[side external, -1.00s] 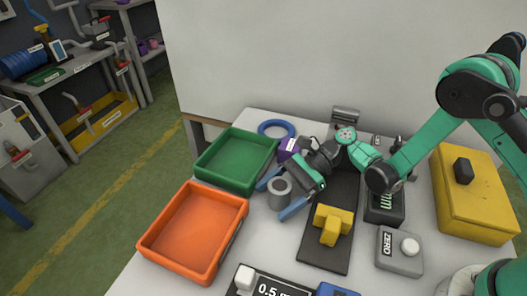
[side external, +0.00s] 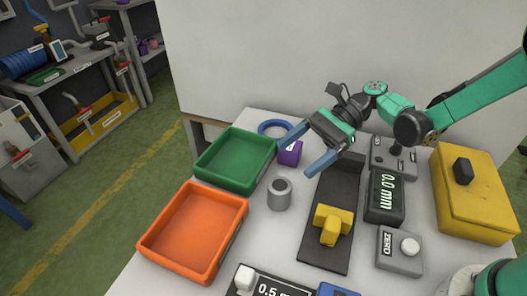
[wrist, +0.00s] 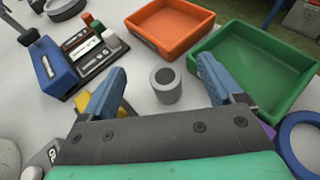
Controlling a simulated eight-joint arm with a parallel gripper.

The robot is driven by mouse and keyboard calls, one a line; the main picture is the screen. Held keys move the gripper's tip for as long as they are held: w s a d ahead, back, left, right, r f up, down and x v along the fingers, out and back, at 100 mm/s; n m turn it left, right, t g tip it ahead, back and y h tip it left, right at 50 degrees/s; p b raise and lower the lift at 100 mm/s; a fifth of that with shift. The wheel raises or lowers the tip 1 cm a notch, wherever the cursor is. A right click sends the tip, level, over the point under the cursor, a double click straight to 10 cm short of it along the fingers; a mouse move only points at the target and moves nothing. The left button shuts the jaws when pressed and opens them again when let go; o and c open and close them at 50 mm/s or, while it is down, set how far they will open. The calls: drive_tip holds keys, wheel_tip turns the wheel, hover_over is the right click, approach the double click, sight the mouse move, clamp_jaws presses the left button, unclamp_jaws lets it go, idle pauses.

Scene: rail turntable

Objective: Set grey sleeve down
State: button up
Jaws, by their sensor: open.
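The grey sleeve (side external: 279,194) stands upright on the white table, just right of the gap between the green and orange trays. It also shows in the wrist view (wrist: 165,84), beyond and between my fingertips, with its dark bore facing up. My gripper (side external: 303,156) is open and empty, raised above and behind the sleeve, with its blue fingers apart. Nothing touches the sleeve.
A green tray (side external: 206,179) and an orange tray (side external: 151,243) lie left of the sleeve. A purple block (side external: 291,154) and blue ring (side external: 263,127) are behind it. A dark rail with a yellow piece (side external: 331,226), a display (side external: 385,197) and a ZERO box (side external: 400,252) stand right.

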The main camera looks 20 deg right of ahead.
drive_tip(key=s+d+r+n+t+h, duration=0.2)
drive_tip(key=s+d+n+t+h, duration=0.1)
drive_tip(key=n, duration=0.5)
drive_tip(key=s+d+r+n+t+h, duration=0.3)
drive_tip(key=d+n+t+h, duration=0.2)
drive_tip(key=d+n+h, duration=0.3)
drive_tip(key=shift+s+d+r+h, duration=0.2)
drive_tip(key=shift+d+h, duration=0.1)
drive_tip(key=shift+h, duration=0.7)
drive_tip(key=shift+s+d+r+n+t, duration=0.1)
drive_tip(key=shift+d+n+t, duration=0.2)
drive_tip(key=shift+n, duration=0.1)
drive_tip(key=shift+c, duration=1.1)
drive_tip(key=shift+a, duration=0.1)
